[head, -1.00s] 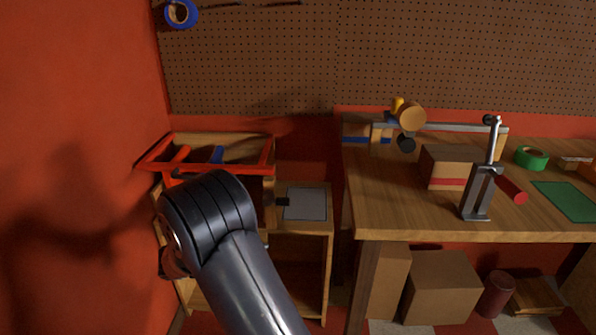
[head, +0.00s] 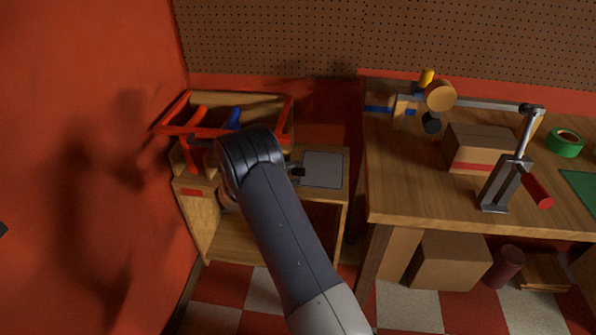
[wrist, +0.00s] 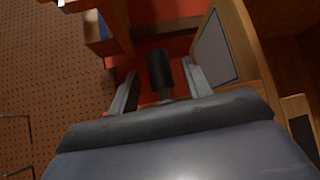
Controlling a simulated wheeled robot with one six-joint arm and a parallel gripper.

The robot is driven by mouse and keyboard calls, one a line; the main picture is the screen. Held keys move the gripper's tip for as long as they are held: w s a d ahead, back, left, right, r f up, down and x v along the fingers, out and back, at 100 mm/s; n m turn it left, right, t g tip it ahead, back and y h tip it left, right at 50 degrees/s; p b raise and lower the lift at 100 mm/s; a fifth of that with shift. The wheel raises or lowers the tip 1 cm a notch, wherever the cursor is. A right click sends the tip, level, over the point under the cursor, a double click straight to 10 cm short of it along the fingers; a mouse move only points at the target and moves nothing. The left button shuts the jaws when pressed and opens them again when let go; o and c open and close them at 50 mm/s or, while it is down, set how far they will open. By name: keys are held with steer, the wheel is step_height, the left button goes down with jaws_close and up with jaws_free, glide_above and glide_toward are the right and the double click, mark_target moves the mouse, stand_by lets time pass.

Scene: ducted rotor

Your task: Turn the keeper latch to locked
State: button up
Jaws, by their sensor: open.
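I cannot single out the keeper latch with certainty. In the wrist view my gripper (wrist: 161,70) is open, one finger on each side of a dark cylindrical piece (wrist: 160,72). I cannot tell whether the fingers touch it. A small dark piece (head: 297,171) shows just right of my arm in the head view, beside a grey panel (head: 323,169); it may be the same piece. The grey panel also shows right of the fingers in the wrist view (wrist: 216,50).
A red frame (head: 168,115) tops the wooden cabinet on the left. The workbench (head: 395,185) on the right holds a tan disc (head: 440,96), a carton (head: 482,150), a metal stand (head: 503,184) and green tape (head: 565,142). A red wall (head: 90,150) stands close on the left.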

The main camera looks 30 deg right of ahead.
steer(key=shift+x, duration=1.15)
jaws_close()
